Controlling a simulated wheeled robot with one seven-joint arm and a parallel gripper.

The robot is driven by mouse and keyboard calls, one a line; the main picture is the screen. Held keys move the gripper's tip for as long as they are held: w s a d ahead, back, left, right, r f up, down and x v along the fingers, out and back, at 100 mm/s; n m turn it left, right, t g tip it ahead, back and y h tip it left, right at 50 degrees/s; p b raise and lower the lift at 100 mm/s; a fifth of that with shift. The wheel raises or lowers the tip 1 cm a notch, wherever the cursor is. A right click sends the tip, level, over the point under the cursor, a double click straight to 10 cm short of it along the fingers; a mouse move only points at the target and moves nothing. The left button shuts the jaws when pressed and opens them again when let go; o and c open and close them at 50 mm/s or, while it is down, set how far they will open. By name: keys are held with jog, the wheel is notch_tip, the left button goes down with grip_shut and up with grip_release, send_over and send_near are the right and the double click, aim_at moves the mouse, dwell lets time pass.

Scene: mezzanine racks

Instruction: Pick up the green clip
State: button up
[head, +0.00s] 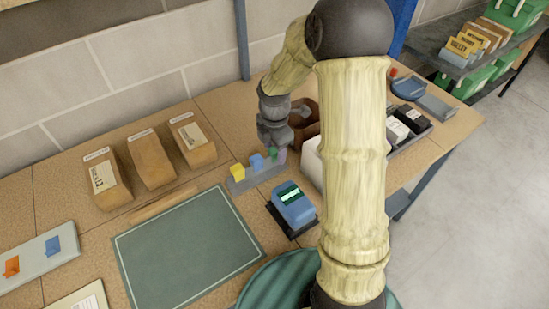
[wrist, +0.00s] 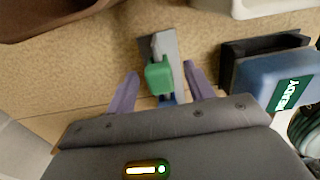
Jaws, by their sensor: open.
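The green clip (head: 273,153) sits at the right end of a small grey rail (head: 243,186), beside a blue clip (head: 256,161) and a yellow clip (head: 237,171). In the wrist view the green clip (wrist: 159,77) lies between the two purple fingers of my gripper (wrist: 160,70), with a gap visible on each side. The blue clip (wrist: 167,101) shows partly below it, and the rail (wrist: 172,43) shows beyond. My gripper (head: 279,153) is open, pointing down at the rail's right end. My arm hides part of the table to the right.
A blue device (head: 293,204) on a dark base stands close in front of the rail. Brown packages (head: 152,160) stand to the left, with a green mat (head: 185,250) in front. A brown bin (head: 303,117) is behind my gripper, and a white bin (head: 312,163) is to its right.

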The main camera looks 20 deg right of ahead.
jog(key=shift+f, duration=0.35)
jog(key=shift+c, duration=0.2)
jog(key=c, duration=1)
